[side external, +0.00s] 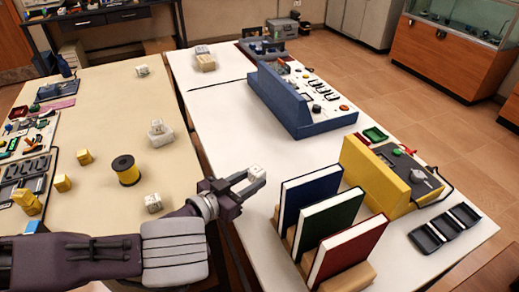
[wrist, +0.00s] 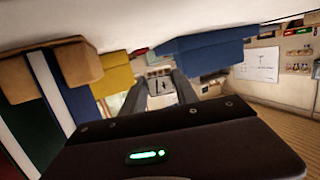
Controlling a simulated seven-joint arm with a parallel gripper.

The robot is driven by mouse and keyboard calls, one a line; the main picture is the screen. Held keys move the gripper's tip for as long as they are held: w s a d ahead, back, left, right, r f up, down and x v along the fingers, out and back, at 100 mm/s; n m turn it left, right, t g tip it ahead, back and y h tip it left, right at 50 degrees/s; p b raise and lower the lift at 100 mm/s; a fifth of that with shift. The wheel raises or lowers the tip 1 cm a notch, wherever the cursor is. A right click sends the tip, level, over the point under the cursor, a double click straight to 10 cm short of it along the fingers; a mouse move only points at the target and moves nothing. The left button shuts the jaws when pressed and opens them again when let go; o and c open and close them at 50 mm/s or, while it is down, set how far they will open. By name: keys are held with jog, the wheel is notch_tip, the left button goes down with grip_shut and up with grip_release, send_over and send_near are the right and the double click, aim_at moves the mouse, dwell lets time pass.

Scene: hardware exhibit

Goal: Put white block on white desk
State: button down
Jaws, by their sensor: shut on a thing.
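My gripper (side external: 250,184) is shut on a small white block (side external: 257,172) with dark markings. The block also shows between the two fingers in the wrist view (wrist: 160,84). In the side view, my gripper and the block appear over the white desk (side external: 225,125), left of the standing books. The wrist picture looks upside down, with the white desk surface (wrist: 130,15) along its top. The gap between block and desk is hard to judge, but the block seems held above the surface.
A blue book (side external: 308,195), a green book (side external: 325,222) and a red book (side external: 347,250) stand close right of my gripper. Yellow (side external: 372,172) and blue (side external: 290,103) consoles stand beyond. The white desk's middle is clear.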

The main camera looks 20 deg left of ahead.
aim_at(250, 201)
notch_tip(250, 201, down, 6)
jog(key=shift+f, duration=0.1)
jog(key=shift+f, duration=0.1)
jog(key=c, duration=0.9)
grip_release()
jog(key=shift+c, duration=0.2)
